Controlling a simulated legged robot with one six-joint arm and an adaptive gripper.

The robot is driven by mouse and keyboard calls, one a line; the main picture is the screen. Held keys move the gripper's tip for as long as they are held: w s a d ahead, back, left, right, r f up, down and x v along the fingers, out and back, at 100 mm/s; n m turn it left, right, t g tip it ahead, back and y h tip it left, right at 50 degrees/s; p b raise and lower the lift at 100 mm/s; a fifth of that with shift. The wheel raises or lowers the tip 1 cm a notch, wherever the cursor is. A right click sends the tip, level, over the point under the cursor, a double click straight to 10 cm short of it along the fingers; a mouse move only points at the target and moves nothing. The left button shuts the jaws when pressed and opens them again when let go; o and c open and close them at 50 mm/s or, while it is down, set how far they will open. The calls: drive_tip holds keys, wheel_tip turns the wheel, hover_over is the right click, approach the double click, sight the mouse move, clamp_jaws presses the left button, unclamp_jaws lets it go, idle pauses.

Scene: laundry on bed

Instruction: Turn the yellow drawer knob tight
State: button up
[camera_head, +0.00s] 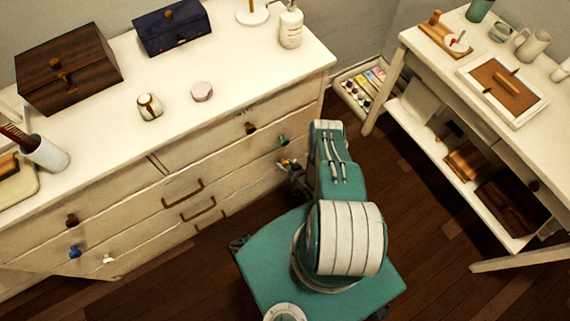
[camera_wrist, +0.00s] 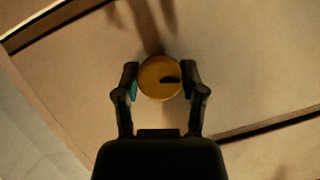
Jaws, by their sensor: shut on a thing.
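The yellow drawer knob (camera_wrist: 158,77) is round with a dark mark on its face and shows in the middle of the wrist view. The two dark fingers of my gripper (camera_wrist: 160,84) stand on its left and right sides and are shut on it. In the head view my gripper (camera_head: 285,165) is at the right end of the white dresser's front (camera_head: 225,181), below the green knob; the arm partly hides it. The knob's stem and its seat on the drawer are hidden.
A green knob (camera_head: 283,140) and a brown knob (camera_head: 250,128) are just above my gripper. A blue knob (camera_head: 75,251) is at the dresser's left end. A white table (camera_head: 440,60) stands to the right, with dark wooden floor (camera_head: 400,200) between.

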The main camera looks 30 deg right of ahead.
drive_tip(key=shift+w+r, duration=0.1)
drive_tip(key=shift+w, duration=0.05)
drive_tip(key=shift+d, duration=0.1)
drive_tip(key=o, duration=1.1)
drive_tip(key=shift+o, duration=0.2)
drive_tip(key=shift+s+r, duration=0.1)
drive_tip(key=shift+s, duration=0.35)
drive_tip(key=v, duration=1.1)
drive_tip(key=shift+d, duration=0.15)
